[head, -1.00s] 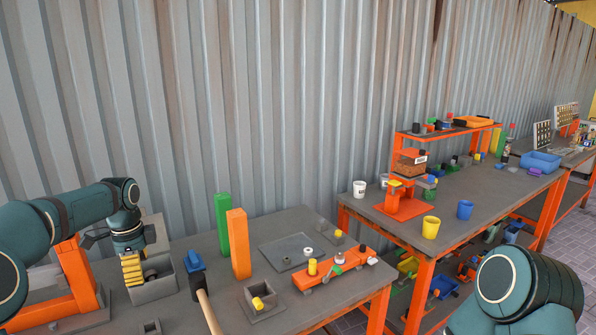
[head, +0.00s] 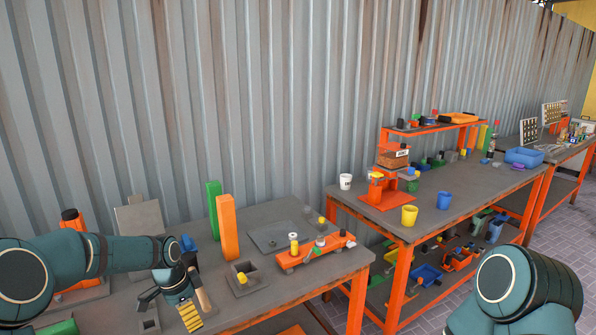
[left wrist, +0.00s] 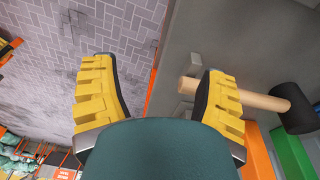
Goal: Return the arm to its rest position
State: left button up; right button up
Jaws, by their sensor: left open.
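In the head view my left gripper (head: 190,316) hangs low at the front of the near table (head: 262,305), with its yellow fingertips pointing down. In the left wrist view its two yellow fingers (left wrist: 160,98) are spread wide, with nothing held between them. A mallet with a wooden handle (left wrist: 262,101) and black head lies beyond the right finger, which partly covers the handle. The mallet's handle also shows beside the gripper in the head view (head: 203,298). My right arm (head: 525,290) shows at the lower right; its gripper is out of view.
A green block (head: 214,208) and an orange block (head: 228,228) stand upright on the near table. A small grey box (head: 243,277) and an orange rack (head: 318,250) are to the right. The left wrist view shows bare paved floor (left wrist: 100,35) beyond the table edge.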

pick_arm(q)
jog(key=s+d+f+n+h, duration=0.2)
jog(key=s+d+f+n, duration=0.4)
jog(key=s+d+f, duration=0.75)
jog(key=s+d+f+n, duration=0.1)
jog(key=s+f+n, duration=0.1)
jog(key=s, duration=0.4)
jog(key=s+d+f+n, duration=0.2)
jog(key=s+n, duration=0.2)
jog(key=s, duration=0.3)
jog(key=shift+s+d+f+n+t, duration=0.15)
jog(key=shift+s+d+n+t, duration=0.15)
jog(key=shift+t, duration=0.1)
